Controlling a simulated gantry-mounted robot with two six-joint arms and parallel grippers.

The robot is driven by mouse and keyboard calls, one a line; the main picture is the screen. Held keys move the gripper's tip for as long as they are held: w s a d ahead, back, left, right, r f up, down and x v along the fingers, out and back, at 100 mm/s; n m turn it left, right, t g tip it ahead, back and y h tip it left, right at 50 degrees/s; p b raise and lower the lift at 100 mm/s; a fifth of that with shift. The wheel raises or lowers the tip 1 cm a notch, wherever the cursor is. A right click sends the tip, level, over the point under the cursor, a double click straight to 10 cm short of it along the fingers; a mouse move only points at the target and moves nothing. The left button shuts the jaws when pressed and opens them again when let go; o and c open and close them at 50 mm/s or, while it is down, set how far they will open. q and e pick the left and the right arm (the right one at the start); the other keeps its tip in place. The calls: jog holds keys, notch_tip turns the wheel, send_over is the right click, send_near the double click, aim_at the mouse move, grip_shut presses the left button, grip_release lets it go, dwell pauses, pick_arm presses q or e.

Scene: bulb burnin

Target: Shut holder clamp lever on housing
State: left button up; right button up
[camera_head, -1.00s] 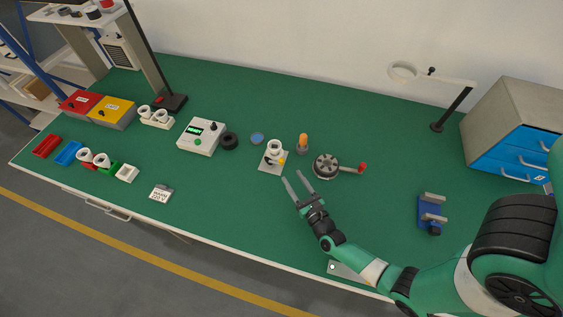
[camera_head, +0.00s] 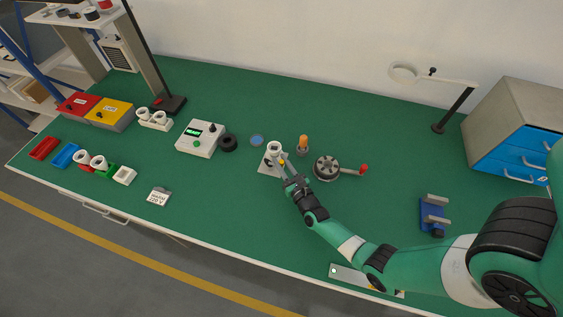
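The holder with its white cylindrical housing (camera_head: 274,147) stands on a pale base plate (camera_head: 264,165) near the middle of the green bench. A small yellow knob (camera_head: 282,162), likely the clamp lever's end, shows on the housing's right front side. My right gripper (camera_head: 281,172) is at the front right of the holder, with its fingers reaching to the knob. The fingers partly hide the base and the lever. I cannot tell whether they touch the knob or how far apart they are. My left gripper is not in view.
An orange-topped part (camera_head: 303,144) and a round crank device (camera_head: 327,168) with a red knob stand close to the right of the holder. A black ring (camera_head: 228,143) and a grey tester box (camera_head: 200,139) are to the left. The bench front is mostly clear.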

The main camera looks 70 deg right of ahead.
grip_shut()
